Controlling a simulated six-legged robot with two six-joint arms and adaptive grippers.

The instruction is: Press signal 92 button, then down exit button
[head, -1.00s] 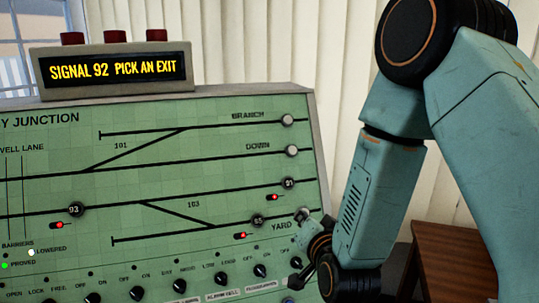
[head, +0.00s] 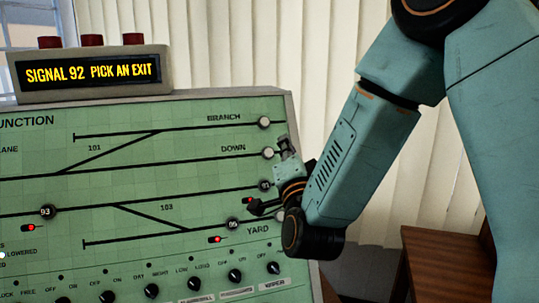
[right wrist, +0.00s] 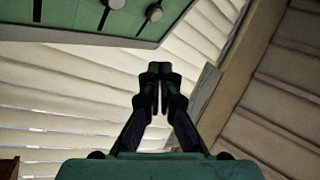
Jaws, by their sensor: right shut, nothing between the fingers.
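The green signal panel (head: 110,205) carries a track diagram. The display (head: 90,73) on top reads "SIGNAL 92 PICK AN EXIT". The white DOWN exit button (head: 267,153) is at the right end of the DOWN line. My right gripper (head: 283,148) is beside it, just to its right, with the fingers pointing up along the panel's right edge; whether it touches the button cannot be told. In the right wrist view the gripper (right wrist: 158,85) is shut and empty. The signal 92 button is not visible in the head view. My left gripper is not in view.
The white BRANCH button (head: 264,123) is just above, and the dark 91 button (head: 265,185) and 95 button (head: 233,224) are below. Several black knobs (head: 234,275) line the panel's bottom. A wooden cabinet (head: 440,260) stands at the right, before pale blinds.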

